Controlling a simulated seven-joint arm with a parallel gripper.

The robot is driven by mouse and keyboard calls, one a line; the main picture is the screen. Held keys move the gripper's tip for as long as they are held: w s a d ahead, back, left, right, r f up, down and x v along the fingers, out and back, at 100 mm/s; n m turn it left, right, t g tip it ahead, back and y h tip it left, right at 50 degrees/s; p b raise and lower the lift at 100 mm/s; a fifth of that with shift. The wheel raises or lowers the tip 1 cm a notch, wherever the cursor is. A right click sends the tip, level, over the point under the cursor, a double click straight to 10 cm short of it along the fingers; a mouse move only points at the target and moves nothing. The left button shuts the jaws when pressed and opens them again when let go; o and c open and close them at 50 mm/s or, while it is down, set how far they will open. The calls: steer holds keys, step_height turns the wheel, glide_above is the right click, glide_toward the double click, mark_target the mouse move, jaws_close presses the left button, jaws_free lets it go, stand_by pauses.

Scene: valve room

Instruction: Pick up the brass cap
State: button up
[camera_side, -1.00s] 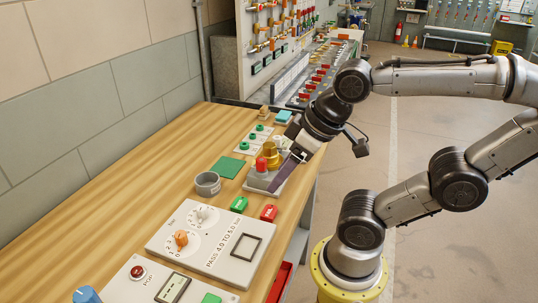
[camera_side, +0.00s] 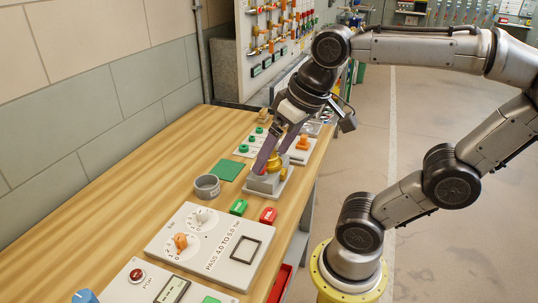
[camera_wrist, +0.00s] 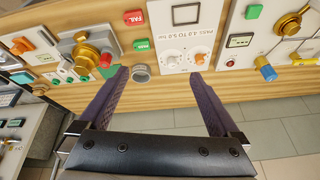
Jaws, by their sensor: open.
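The brass cap (camera_side: 274,161) shows as a round brass piece on a grey fixture near the right edge of the wooden bench. In the wrist view a round brass piece (camera_wrist: 86,53) sits at the upper left, with a red knob beside it. My gripper (camera_side: 270,161) is open and points down at this fixture in the side view. One finger crosses in front of the fixture and hides part of the brass and the red knob. In the wrist view the open jaws (camera_wrist: 160,75) are wide apart with nothing between their tips. I cannot tell whether a finger touches the cap.
A grey ring-shaped cup (camera_side: 207,186) and a green pad (camera_side: 227,169) lie left of the fixture. Green PASS (camera_side: 239,206) and red FAIL (camera_side: 268,215) blocks lie in front. A white dial panel (camera_side: 210,244) is nearer. The bench's left side is clear.

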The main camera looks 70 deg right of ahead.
steer(key=w+d+m+g, duration=0.2)
steer(key=w+d+m, duration=0.25)
steer(key=d, duration=0.45)
steer(key=w+d+m+g, duration=0.2)
steer(key=w+d+m, duration=0.3)
steer(key=d, duration=0.4)
steer(key=shift+g, duration=0.5)
steer(key=d+f, duration=0.1)
steer(key=f, duration=0.2)
steer(key=d+f, duration=0.1)
steer(key=f, duration=0.2)
steer(key=d+f, duration=0.1)
steer(key=f, duration=0.3)
steer(key=shift+s+d, duration=0.1)
steer(key=shift+d, duration=0.05)
steer(key=shift+a+f, duration=0.2)
steer(key=shift+f, duration=2.45)
steer(key=shift+r, duration=0.1)
jaws_close()
